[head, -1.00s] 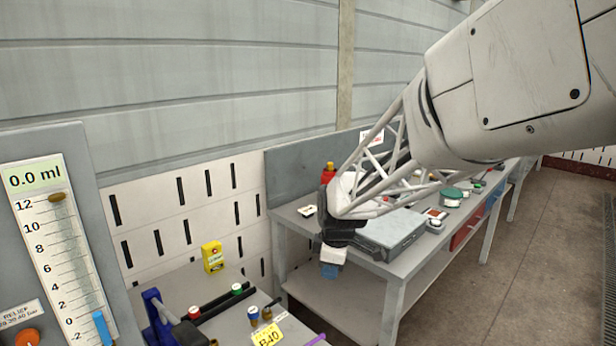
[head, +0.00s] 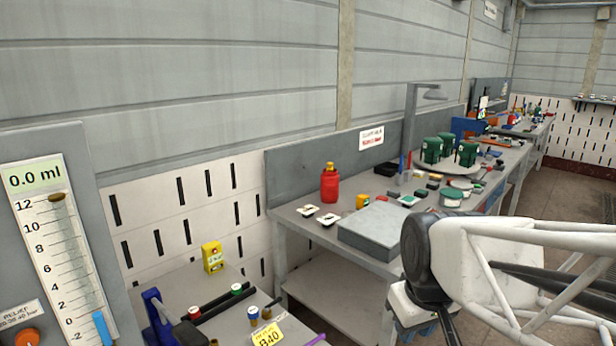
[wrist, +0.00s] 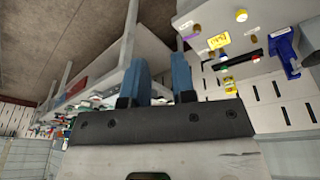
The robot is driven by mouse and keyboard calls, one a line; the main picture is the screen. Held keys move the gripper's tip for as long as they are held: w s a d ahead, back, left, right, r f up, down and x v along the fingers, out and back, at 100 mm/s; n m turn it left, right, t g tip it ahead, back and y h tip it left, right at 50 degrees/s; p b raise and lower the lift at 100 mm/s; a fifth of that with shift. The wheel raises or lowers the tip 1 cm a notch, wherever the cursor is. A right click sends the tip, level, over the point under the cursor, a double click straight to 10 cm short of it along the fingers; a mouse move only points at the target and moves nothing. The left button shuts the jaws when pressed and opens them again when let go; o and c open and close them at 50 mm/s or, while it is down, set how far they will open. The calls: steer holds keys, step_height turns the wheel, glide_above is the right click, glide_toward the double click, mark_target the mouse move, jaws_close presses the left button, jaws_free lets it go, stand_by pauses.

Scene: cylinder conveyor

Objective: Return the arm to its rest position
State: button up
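My arm reaches in from the right edge of the head view, with its white lattice link and dark wrist joint in front of the workbench. My gripper (head: 418,328) hangs below that joint at the lower right, its fingers partly cut off and hard to make out. In the wrist view my gripper (wrist: 160,68) shows two blue fingers with a clear gap between them. Nothing is held between them. The fingers appear apart from the benches and the things on them.
The long workbench (head: 312,272) carries a grey box (head: 375,232), a red bottle (head: 330,184) and green-topped parts (head: 432,150). The near bench holds a yellow device (head: 213,257), a yellow tag (head: 268,337) and a blue vise (head: 156,315). A gauge panel (head: 88,200) stands at left.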

steer(key=s+d+m, duration=0.1)
steer(key=s+m, duration=0.2)
steer(key=s, duration=0.3)
steer(key=shift+s+d+f, duration=0.3)
steer(key=shift+d+f, duration=0.05)
stand_by(0.9)
